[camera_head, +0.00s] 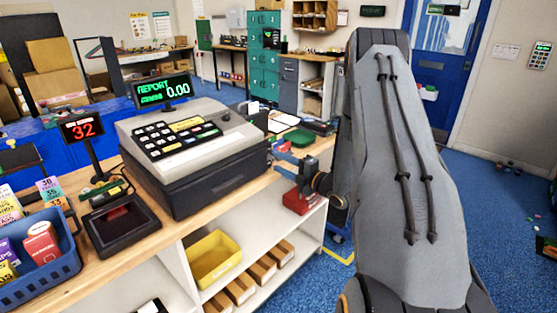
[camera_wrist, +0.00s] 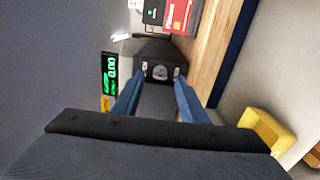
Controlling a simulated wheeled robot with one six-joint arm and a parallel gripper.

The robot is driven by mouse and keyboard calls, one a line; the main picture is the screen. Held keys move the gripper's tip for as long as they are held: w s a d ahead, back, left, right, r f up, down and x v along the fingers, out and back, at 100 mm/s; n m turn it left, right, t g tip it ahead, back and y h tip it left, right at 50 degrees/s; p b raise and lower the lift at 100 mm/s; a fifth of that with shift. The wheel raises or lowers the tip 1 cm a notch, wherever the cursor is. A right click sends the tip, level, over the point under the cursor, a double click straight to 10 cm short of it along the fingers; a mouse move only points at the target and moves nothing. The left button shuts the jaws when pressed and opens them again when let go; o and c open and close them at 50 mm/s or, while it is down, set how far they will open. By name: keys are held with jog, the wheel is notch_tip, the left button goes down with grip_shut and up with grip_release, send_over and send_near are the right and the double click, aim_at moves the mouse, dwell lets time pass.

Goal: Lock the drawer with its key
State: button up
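The grey cash register (camera_head: 190,130) stands on the counter with its black drawer (camera_head: 215,185) below. The drawer looks shut in the head view; its right-hand face is partly hidden by my gripper. My gripper (camera_head: 276,158) is at the right end of the register, level with the drawer. In the wrist view the two blue fingers of my gripper (camera_wrist: 161,72) are apart, at the dark face of the drawer (camera_wrist: 158,48). A small round grey piece (camera_wrist: 160,73) shows between the fingertips. I cannot tell if it is the lock or the key.
The wooden counter (camera_head: 90,255) carries a blue basket (camera_head: 45,275), a black tray (camera_head: 122,222) and a red number display (camera_head: 82,128). A yellow bin (camera_head: 213,258) sits on the shelf below. Blue floor (camera_head: 495,225) is open to the right.

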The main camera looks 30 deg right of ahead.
jog(key=shift+w+a, duration=0.25)
jog(key=shift+w, duration=0.45)
grip_shut()
jog(key=shift+m, duration=0.7)
grip_release()
jog(key=b+v, duration=0.3)
jog(key=v, duration=0.5)
